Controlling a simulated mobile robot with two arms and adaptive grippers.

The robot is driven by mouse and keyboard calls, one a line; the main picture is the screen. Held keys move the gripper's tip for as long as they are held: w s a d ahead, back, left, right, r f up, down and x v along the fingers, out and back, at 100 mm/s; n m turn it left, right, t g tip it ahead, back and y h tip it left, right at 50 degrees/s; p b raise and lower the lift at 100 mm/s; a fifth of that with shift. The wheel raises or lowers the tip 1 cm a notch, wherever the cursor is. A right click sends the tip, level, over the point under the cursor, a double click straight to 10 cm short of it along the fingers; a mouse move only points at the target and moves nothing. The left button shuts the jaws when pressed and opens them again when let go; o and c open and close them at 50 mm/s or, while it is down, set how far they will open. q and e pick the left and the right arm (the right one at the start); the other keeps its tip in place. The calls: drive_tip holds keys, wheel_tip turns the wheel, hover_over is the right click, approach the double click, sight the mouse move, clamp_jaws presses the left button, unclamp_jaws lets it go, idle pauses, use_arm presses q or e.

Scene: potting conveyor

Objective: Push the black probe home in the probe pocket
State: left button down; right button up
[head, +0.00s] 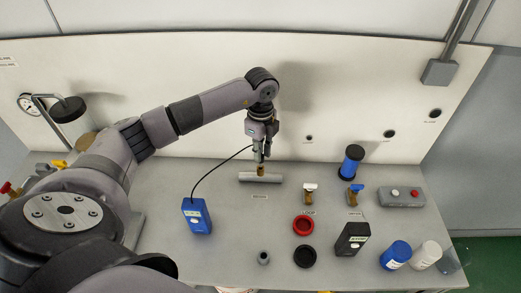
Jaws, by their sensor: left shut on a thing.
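My left gripper (260,156) points down above the middle of the bench and is shut on the black probe (259,160), of which only a little shows between the fingers. A thin black cable runs from the probe to a blue handheld meter (197,217) at the left. Right below the gripper is the probe pocket (261,171), a small brass fitting standing on a short grey pipe (245,177). The probe is upright at the pocket's mouth. How deep its tip sits is too small to tell. My right gripper is out of view.
To the right stand two brass valves, one with a white handle (310,187) and one blue (356,188), a blue-capped cylinder (350,161) and a button box (402,196). In front are a red ring (303,217), a black ring (304,246), a dark meter (352,238) and jars (396,255).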

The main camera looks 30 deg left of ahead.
use_arm(q)
drive_tip(key=shift+f+b, duration=1)
drive_tip(key=shift+f, duration=0.65)
drive_tip(key=c, duration=1.4)
unclamp_jaws()
drive_tip(key=shift+r, duration=0.1)
drive_tip(key=shift+c, duration=0.2)
wheel_tip(320, 180, up, 12)
